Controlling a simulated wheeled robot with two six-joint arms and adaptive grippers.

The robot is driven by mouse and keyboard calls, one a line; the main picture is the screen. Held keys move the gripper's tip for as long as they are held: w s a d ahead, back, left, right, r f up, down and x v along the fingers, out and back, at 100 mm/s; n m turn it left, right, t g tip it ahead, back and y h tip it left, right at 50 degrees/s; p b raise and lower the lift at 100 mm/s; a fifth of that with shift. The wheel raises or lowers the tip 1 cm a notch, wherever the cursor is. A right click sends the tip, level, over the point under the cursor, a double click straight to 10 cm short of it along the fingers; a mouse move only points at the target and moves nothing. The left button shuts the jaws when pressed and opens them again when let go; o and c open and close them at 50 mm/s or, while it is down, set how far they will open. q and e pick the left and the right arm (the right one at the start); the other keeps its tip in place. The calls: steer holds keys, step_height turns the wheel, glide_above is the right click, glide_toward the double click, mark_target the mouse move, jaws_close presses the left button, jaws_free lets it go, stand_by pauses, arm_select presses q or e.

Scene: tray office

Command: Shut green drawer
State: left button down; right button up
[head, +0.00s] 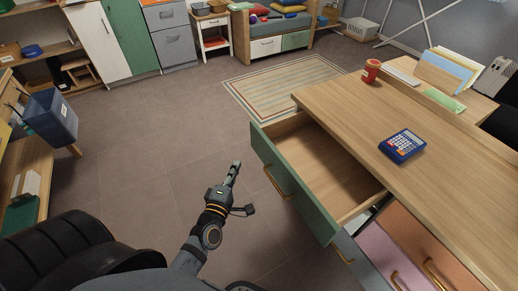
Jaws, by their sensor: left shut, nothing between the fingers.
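The green drawer (286,184) is pulled well out of the wooden desk (343,106) on the right in the head view. Its green front faces left and carries a brass handle. The bare wooden inside that shows looks empty. My left gripper (235,169) is shut and empty, pointing away from me over the floor. It is to the left of the green front and appears apart from it. My right gripper is out of view.
A blue calculator (402,146) and a red cup (371,71) stand on the desk. A blue bin (51,117) is at the left. The floor between is clear up to the rug (283,84).

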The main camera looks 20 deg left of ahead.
arm_select(q)
steer(key=p, duration=0.2)
glide_toward(259, 133)
steer(key=w+a, duration=0.2)
steer(key=a, duration=0.1)
steer(key=w, duration=0.2)
steer(key=w+d, duration=0.1)
steer(key=shift+d+f, duration=0.15)
steer(key=shift+f, duration=0.15)
steer(key=shift+w+d, duration=0.35)
steer(key=shift+w, duration=0.1)
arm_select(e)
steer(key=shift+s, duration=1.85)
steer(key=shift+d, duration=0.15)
